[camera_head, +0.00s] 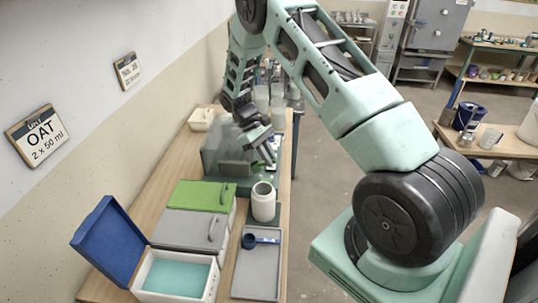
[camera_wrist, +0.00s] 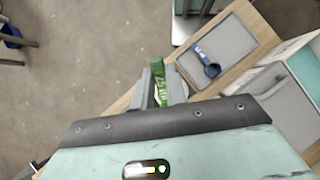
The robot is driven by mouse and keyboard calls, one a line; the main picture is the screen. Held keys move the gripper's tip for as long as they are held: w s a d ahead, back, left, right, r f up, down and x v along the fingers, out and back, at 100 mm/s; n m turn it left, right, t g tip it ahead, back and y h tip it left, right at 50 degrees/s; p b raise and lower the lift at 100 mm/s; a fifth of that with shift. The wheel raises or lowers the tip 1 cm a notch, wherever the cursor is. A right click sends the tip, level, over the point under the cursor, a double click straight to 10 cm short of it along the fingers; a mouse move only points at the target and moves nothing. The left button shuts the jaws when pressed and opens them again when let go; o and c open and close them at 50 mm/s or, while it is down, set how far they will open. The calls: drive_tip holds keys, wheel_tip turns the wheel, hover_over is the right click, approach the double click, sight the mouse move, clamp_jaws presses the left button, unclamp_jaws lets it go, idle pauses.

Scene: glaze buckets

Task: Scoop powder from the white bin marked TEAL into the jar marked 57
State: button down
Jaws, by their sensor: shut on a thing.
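The white bin (camera_head: 147,295) with teal powder stands at the front of the bench, its blue lid (camera_head: 108,240) swung open; its edge shows in the wrist view (camera_wrist: 297,48). A white open-topped jar (camera_head: 263,205) stands upright near the bench's right edge; I can read no number on it. My gripper (camera_head: 268,152) is beyond the jar, above the bench. In the wrist view its fingers (camera_wrist: 160,88) are shut on a green lettered handle (camera_wrist: 158,72), seemingly a scoop's. The bowl end is hidden. A blue scoop (camera_wrist: 210,68) lies on the grey tray (camera_wrist: 232,38).
A grey-lidded bin (camera_head: 190,226) and a green-lidded bin (camera_head: 200,194) stand closed behind the teal one. A clear box-like enclosure (camera_head: 215,150) is beside my gripper. A wall sign (camera_head: 40,135) reads OAT, 2 x 50 ml. The floor right of the bench is open.

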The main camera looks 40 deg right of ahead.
drive_tip(key=t, duration=0.1)
drive_tip(key=r+t+b, duration=0.1)
drive_tip(key=t, duration=0.1)
drive_tip(key=t+y, duration=0.1)
drive_tip(key=t, duration=0.1)
drive_tip(key=shift+s+d+r, duration=0.1)
drive_tip(key=shift+r, duration=0.3)
drive_tip(key=shift+r+t+y+b, duration=0.35)
drive_tip(key=shift+t+b, duration=0.1)
drive_tip(key=shift+t, duration=0.55)
